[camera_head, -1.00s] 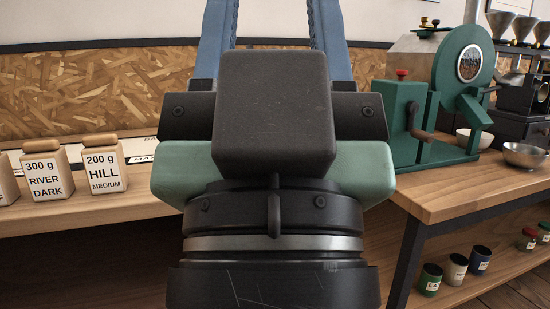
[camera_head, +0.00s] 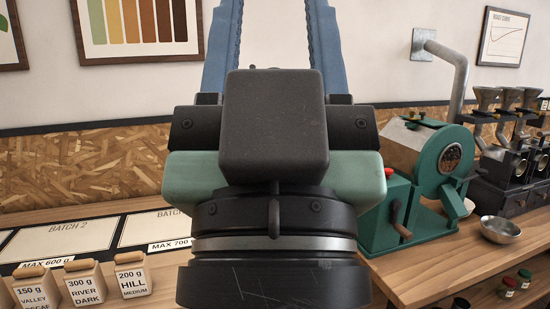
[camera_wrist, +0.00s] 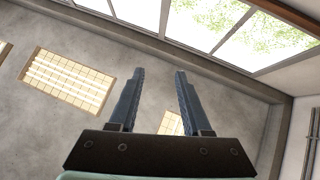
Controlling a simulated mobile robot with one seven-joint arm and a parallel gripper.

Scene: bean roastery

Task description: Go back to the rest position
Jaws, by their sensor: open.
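My gripper (camera_head: 272,45) is raised in front of the head camera, its two blue fingers pointing up and apart with nothing between them. The fingertips are cut off at the top of the head view. My dark wrist and pale green housing hide the middle of the bench.
Labelled jars (camera_head: 132,280) stand on the bench at lower left, before the batch mats (camera_head: 68,240). At right are a green roaster (camera_head: 400,215), a metal bowl (camera_head: 500,229) and grinders (camera_head: 510,165). A pipe (camera_head: 452,65) runs up the wall.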

